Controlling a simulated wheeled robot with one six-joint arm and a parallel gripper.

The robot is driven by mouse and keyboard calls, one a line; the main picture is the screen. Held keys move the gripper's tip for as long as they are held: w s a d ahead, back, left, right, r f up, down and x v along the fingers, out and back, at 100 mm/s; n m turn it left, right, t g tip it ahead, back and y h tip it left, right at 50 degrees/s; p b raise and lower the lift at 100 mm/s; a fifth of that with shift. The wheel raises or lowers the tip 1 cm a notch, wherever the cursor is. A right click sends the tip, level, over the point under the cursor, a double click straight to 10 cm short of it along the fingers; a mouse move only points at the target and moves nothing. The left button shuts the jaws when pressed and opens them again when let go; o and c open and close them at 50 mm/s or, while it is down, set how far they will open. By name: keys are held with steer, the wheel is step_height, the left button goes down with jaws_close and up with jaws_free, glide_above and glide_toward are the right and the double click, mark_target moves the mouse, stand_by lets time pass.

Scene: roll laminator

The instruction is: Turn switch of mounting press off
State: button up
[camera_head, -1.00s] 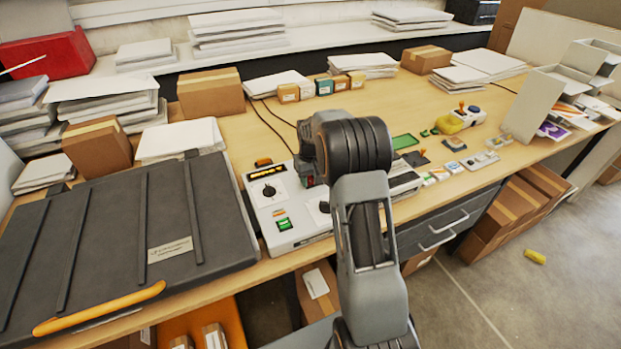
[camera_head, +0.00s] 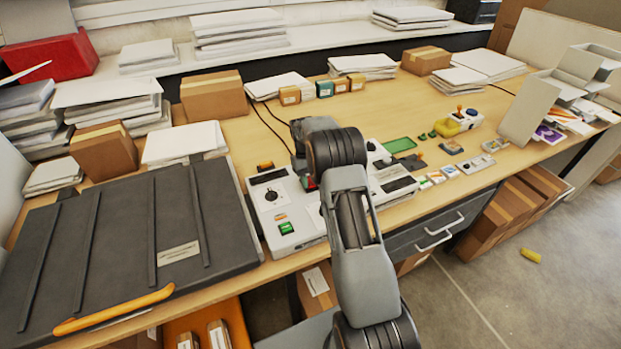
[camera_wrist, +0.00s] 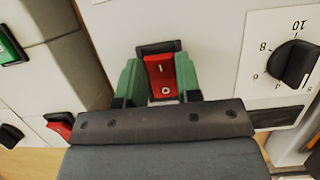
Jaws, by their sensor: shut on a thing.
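A red rocker switch (camera_wrist: 162,77) marked I and O sits in a dark frame in the wrist view. My gripper (camera_wrist: 160,84) is shut on it, with a green-padded finger at each side. I cannot tell clearly which end of the rocker is pressed. In the head view a bit of red (camera_head: 309,184) shows beside my arm, whose wrist hides the fingertips. The mounting press (camera_head: 128,245), a flat dark grey unit with an orange handle, lies at the left.
A numbered black dial (camera_wrist: 295,64) is right of the switch. A green switch (camera_wrist: 10,46) and another red switch (camera_wrist: 60,124) are at the left.

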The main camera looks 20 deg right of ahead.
steer(key=o, duration=0.9)
steer(key=b+v, duration=0.1)
steer(key=v, duration=1.3)
steer(key=shift+a, duration=0.1)
